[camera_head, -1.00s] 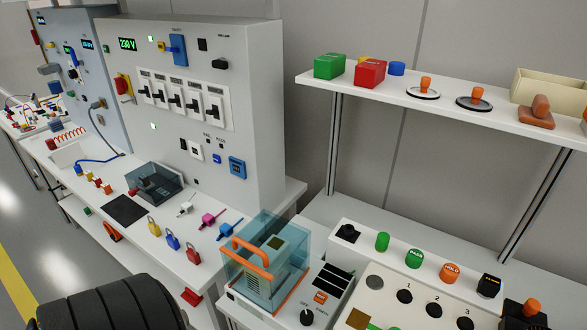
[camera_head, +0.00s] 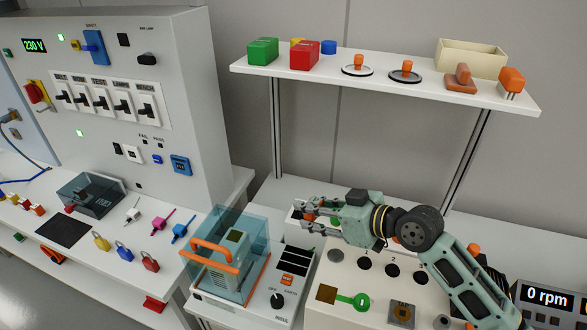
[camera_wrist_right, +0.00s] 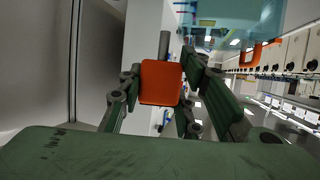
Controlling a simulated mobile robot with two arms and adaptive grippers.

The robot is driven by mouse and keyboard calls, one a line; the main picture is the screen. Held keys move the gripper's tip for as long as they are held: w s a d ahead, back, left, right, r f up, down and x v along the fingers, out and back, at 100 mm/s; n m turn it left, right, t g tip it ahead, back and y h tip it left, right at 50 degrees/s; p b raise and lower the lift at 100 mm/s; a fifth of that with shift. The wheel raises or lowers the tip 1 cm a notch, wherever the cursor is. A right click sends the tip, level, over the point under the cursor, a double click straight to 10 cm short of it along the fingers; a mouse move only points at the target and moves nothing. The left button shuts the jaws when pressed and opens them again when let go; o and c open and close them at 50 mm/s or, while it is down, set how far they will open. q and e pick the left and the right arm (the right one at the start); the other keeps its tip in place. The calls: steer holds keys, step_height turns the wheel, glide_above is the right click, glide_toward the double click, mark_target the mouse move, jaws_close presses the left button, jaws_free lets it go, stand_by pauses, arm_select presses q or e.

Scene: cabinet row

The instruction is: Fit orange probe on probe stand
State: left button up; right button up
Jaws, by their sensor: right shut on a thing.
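My right gripper (camera_head: 308,207) reaches in from the right in the head view, above the sloped control panel and right of the clear blue box. In the right wrist view the gripper (camera_wrist_right: 160,90) is shut on an orange block with a grey rod, which I take as the orange probe (camera_wrist_right: 161,83). The rod points to the top of that picture. In the head view I cannot make out the probe clearly at the fingertips. I cannot tell which thing is the probe stand. My left gripper is not in view.
The clear blue box (camera_head: 228,232) with an orange handle stands left of the gripper. Below the arm is the sloped panel (camera_head: 338,283) with buttons. Behind is a raised shelf (camera_head: 327,69) with blocks and knobs. A grey switch cabinet (camera_head: 190,60) stands at left.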

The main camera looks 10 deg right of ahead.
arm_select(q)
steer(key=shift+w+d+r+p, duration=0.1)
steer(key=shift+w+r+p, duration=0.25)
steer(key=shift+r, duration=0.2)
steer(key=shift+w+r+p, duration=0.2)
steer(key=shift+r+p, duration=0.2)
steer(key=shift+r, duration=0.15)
arm_select(e)
steer(key=w+d+m+t+h, duration=0.1)
steer(key=w+m+h, duration=0.1)
steer(key=w, duration=1)
steer(key=shift+w+d+r, duration=0.15)
steer(key=shift+d+r, duration=0.05)
steer(key=shift+r, duration=0.15)
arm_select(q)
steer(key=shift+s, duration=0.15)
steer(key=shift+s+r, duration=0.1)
arm_select(e)
steer(key=shift+f+b, duration=1.5)
steer(key=shift+f, duration=1.35)
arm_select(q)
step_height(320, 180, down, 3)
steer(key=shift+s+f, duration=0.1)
